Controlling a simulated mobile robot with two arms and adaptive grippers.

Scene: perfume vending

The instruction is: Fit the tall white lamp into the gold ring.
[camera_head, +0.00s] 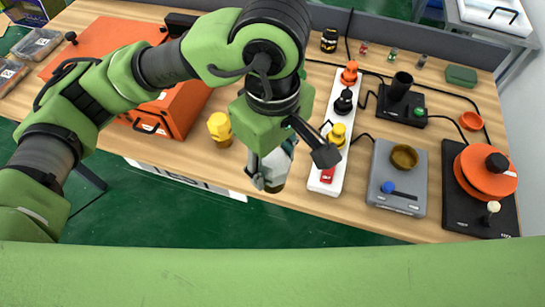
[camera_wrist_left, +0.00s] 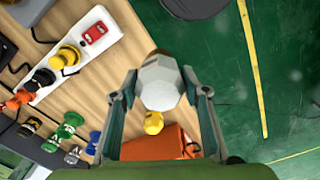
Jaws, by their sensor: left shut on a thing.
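My left gripper (camera_head: 288,166) is shut on the white lamp (camera_head: 274,170), near the table's front edge. In the left wrist view, the lamp (camera_wrist_left: 160,82) appears as a pale faceted body between the two fingers of the gripper (camera_wrist_left: 160,95). In the head view the arm and fingers hide part of it. A gold-brown ring (camera_head: 404,157) lies on the grey scale (camera_head: 399,199) to the right, well apart from the lamp. The ring is not clear in the left wrist view. My right gripper is not in view.
A white power strip (camera_head: 325,186) with black, yellow and red plugs lies between gripper and scale. A yellow piece (camera_head: 220,126) and an orange box (camera_head: 181,108) stand to the left. A black device with orange discs (camera_head: 485,172) stands at the right. Cables cross the table behind the scale.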

